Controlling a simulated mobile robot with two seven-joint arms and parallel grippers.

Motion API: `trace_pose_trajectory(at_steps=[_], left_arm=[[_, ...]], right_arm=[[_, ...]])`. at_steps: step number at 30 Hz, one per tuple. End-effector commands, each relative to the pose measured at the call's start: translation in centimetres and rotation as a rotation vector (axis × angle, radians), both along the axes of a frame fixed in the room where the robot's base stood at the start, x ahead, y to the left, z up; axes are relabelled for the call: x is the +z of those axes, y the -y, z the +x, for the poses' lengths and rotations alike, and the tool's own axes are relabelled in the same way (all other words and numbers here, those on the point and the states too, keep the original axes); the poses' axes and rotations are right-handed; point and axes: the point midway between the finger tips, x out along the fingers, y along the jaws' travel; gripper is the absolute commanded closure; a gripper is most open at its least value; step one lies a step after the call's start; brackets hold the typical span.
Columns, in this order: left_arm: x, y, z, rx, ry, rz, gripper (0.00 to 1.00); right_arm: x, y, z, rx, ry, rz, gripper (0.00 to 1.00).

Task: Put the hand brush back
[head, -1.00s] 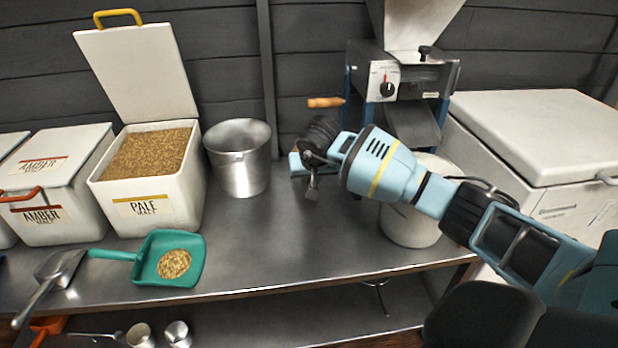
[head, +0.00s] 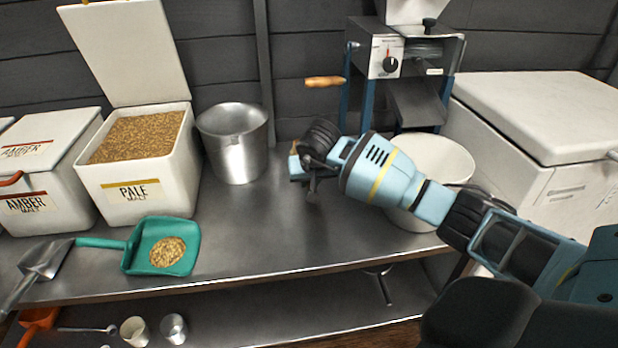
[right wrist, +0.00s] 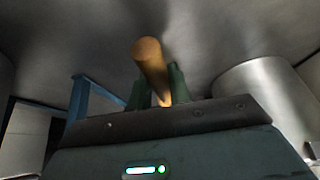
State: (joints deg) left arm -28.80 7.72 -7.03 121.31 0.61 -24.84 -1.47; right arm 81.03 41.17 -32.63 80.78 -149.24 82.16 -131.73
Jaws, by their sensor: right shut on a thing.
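My right gripper (head: 296,165) is above the steel bench, left of the mill, seen from behind in the head view. In the right wrist view its green fingers (right wrist: 156,92) are shut on a round wooden handle (right wrist: 150,62), which I take to be the hand brush's. The handle's rounded end points away from the gripper. Only a small tan bit of it shows in the head view (head: 294,146). The bristles are hidden. A green dustpan (head: 188,232) with grain in it lies at the bench's front left. My left gripper is out of view.
A steel pot (head: 236,150) and an open pale malt bin (head: 150,190) stand left of the gripper. The mill (head: 395,50) and a white bucket (head: 440,160) are to the right. A metal scoop (head: 45,260) lies by the dustpan. The bench's middle front (head: 270,235) is clear.

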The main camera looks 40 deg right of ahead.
Motion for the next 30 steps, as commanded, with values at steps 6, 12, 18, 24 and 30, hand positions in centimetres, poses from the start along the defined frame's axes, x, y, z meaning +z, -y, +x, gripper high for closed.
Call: trace_pose_trajectory(at_steps=[6,12,18,24,30], left_arm=[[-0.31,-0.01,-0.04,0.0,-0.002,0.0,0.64],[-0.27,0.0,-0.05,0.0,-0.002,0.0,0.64],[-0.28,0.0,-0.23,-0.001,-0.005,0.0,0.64],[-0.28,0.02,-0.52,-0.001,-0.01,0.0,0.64],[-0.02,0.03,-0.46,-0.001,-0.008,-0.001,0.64]], right_arm=[[-0.45,-0.02,0.02,0.0,0.001,0.0,1.0],[-0.42,-0.02,0.02,0.0,0.001,0.0,1.0],[-0.42,-0.03,0.02,0.0,0.001,0.0,0.6],[-0.45,-0.02,0.0,0.0,0.0,0.0,0.55],[0.14,-0.1,-0.23,0.0,0.001,-0.001,0.55]])
